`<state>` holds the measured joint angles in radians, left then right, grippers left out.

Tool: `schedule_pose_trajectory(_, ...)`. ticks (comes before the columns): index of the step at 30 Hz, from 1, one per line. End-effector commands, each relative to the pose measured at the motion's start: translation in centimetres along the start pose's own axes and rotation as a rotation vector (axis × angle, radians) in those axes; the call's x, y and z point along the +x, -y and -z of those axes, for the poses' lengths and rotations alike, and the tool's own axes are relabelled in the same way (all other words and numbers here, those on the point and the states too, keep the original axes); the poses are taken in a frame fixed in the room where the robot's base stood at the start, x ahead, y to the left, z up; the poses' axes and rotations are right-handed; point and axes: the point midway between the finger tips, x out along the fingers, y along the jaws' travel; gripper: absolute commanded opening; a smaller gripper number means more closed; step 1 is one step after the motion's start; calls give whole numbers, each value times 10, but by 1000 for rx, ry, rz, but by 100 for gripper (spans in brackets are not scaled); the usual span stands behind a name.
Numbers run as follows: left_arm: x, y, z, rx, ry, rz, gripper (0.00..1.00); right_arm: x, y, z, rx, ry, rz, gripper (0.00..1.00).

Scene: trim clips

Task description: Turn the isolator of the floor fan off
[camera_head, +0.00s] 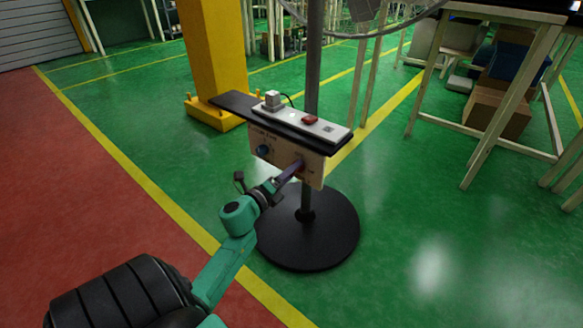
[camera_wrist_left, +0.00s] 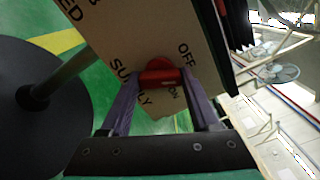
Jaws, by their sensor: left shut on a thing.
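The floor fan's beige control box (camera_head: 283,152) hangs on the fan's post, under a dark shelf. My left gripper (camera_head: 297,166) is at the right part of the box's front. In the left wrist view the red isolator handle (camera_wrist_left: 160,77) sits between the two purple fingers of this gripper (camera_wrist_left: 160,80), which are shut on it. The box face (camera_wrist_left: 125,25) there shows the words OFF, ON and SUPPLY around the handle. Which word the handle points at I cannot tell. In the head view the handle is mostly hidden by the fingers. My right gripper is not in view.
A blue knob (camera_head: 263,149) is on the box's left part. A power strip (camera_head: 305,122) with a plug and a red switch lies on the shelf. The round black fan base (camera_head: 325,245) stands below. A yellow pillar (camera_head: 213,60) is behind; workbenches stand at right.

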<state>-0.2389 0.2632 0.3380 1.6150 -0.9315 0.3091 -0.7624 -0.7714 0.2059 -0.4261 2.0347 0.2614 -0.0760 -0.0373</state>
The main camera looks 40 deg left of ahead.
Motion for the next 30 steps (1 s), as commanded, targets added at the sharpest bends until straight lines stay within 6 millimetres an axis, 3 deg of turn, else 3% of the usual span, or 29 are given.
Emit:
schedule_pose_trajectory(6, 0, 2, -1, -192, -2, -4, 7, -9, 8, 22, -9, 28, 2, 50)
schedule_pose_trajectory(15, 0, 1, 0, -374, 0, -4, 7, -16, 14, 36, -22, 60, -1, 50)
schedule_pose_trajectory(30, 0, -1, 1, -452, 0, -3, 7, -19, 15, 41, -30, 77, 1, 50)
